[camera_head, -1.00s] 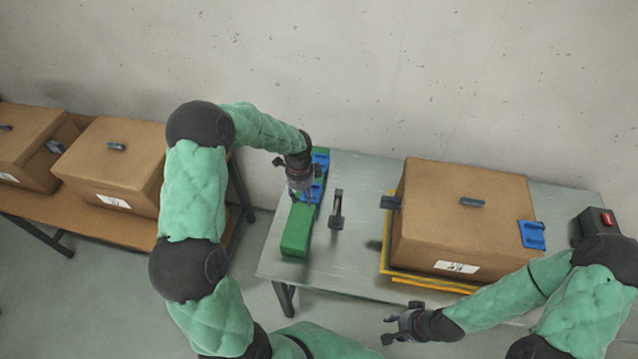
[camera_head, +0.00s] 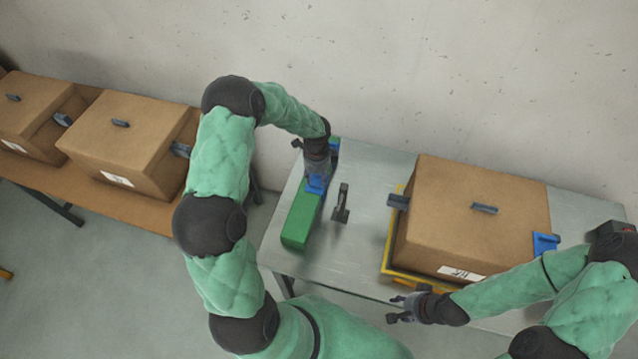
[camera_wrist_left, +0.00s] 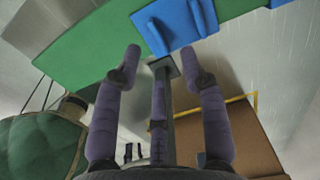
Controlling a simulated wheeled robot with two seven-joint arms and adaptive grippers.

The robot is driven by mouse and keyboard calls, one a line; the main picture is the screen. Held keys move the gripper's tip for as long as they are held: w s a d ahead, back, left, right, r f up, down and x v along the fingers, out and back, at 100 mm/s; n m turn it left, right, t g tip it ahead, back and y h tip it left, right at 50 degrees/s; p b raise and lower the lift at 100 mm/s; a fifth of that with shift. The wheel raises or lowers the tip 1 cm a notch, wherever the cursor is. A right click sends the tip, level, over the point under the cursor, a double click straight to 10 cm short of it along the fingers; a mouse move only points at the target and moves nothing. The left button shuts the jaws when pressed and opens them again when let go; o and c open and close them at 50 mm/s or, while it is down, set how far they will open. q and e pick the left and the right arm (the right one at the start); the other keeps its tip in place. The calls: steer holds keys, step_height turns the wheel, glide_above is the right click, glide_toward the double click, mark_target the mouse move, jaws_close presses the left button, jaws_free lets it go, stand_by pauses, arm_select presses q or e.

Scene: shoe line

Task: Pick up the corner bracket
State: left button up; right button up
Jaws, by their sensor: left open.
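A blue corner bracket (camera_head: 316,185) lies on a long green block (camera_head: 301,222) at the left end of the metal table. My left gripper (camera_head: 315,174) is over it and hides part of it. In the left wrist view, the blue bracket (camera_wrist_left: 167,24) shows two raised ribs on the green block (camera_wrist_left: 90,50), just beyond the spread fingertips of my open left gripper (camera_wrist_left: 160,60). I cannot tell whether the fingers touch it. My right gripper (camera_head: 400,307) is open and empty in front of the table's front edge.
A dark upright clamp (camera_head: 341,204) stands right of the green block. A cardboard box (camera_head: 475,215) with another blue bracket (camera_head: 545,243) on its corner sits on a yellow-edged tray (camera_head: 388,248). More boxes (camera_head: 125,140) stand on the brown bench at left.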

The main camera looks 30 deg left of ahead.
mark_target(318, 187)
arm_select(q)
steer(key=shift+s+d+f, duration=0.1)
steer(key=shift+f, duration=0.4)
step_height(318, 187, down, 4)
steer(key=shift+r+b, duration=0.1)
steer(key=shift+b, duration=0.2)
steer(key=shift+d, duration=0.1)
jaws_close()
